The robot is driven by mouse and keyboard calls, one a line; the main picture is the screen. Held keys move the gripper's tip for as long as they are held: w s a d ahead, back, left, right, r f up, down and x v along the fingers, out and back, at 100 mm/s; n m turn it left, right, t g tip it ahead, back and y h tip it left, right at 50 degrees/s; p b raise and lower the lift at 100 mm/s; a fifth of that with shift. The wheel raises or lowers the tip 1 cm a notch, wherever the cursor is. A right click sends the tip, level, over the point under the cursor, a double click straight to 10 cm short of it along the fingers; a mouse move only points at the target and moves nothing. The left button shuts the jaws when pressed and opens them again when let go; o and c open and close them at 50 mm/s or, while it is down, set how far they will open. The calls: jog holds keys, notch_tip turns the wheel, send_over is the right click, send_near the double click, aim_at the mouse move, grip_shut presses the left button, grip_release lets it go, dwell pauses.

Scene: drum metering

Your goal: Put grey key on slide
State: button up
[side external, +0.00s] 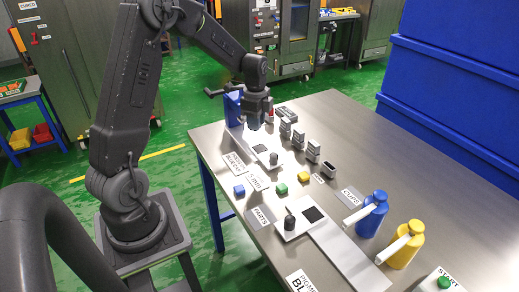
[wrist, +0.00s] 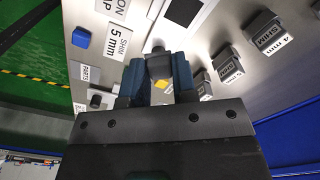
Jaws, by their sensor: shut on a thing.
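My gripper (side external: 258,122) is at the far left part of the steel table, low over the white plate. In the wrist view its two fingers (wrist: 157,78) are shut on a small grey piece (wrist: 158,67), which I take to be the grey key. Its lower part is hidden. A pale plate (side external: 247,142) with a dark square and a dark knob (side external: 273,158) lies just in front of and below the gripper. A similar plate with a black square (side external: 315,214) and a dark knob (side external: 290,222) lies nearer the front. I cannot tell which part is the slide.
Several grey shim blocks (side external: 313,150) stand in a row right of the gripper. Blue (side external: 239,190), green (side external: 281,189) and yellow (side external: 303,177) cubes lie in front. A blue bottle (side external: 373,213) and a yellow bottle (side external: 404,244) stand at the right. The table's right rear is clear.

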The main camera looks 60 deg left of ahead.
aim_at(260, 148)
jog(key=shift+n, duration=0.8)
jog(key=w+f, duration=0.1)
jog(key=f, duration=0.2)
jog(key=a+f, duration=0.1)
jog(key=f, duration=0.2)
jog(key=w+a+f, duration=0.1)
jog(key=f, duration=0.3)
jog(key=shift+w+a+f, duration=0.1)
jog(key=shift+w, duration=0.25)
jog(key=shift+f, duration=0.25)
jog(key=o, duration=0.9)
